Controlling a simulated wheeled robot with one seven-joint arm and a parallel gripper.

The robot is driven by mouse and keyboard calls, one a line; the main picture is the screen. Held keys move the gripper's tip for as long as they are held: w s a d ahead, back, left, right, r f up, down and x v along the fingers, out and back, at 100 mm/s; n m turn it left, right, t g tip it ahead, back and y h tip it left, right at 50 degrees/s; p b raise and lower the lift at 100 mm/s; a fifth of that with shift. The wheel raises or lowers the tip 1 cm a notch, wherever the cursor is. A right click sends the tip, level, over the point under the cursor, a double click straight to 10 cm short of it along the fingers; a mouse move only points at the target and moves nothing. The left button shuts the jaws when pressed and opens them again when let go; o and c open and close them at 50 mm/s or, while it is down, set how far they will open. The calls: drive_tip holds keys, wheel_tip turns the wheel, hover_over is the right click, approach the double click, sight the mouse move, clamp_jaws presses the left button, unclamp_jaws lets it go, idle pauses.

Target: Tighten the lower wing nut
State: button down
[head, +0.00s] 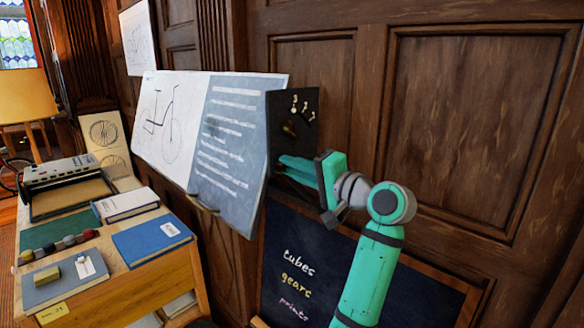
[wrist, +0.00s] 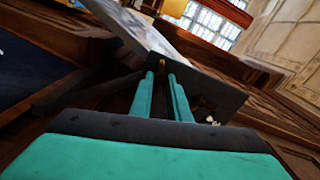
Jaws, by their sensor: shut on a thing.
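My gripper (head: 284,166) is at the lower part of the dark plate (head: 284,98) at the right edge of the tilted drawing board (head: 220,135). Its green fingers also show in the wrist view (wrist: 161,77), close together and pointing at the dark plate. They are shut on the lower wing nut, of which only a small brass bit (wrist: 162,64) shows between the fingertips. The rest of it is hidden, so its turn angle cannot be told. Another brass piece (head: 289,128) sits higher on the plate, below pale marks.
A small brass handle (head: 203,204) is at the board's lower edge. A chalkboard (head: 310,262) with words leans below my arm. A wooden desk (head: 160,285) with books and a typewriter-like machine (head: 62,178) stands at left. Panelled wall (head: 475,110) is close behind.

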drive_tip(key=shift+m, duration=1.1)
idle(0.8)
drive_tip(key=c, duration=1.7)
unclamp_jaws()
drive_tip(key=v, duration=1.1)
drive_tip(key=shift+w, duration=0.1)
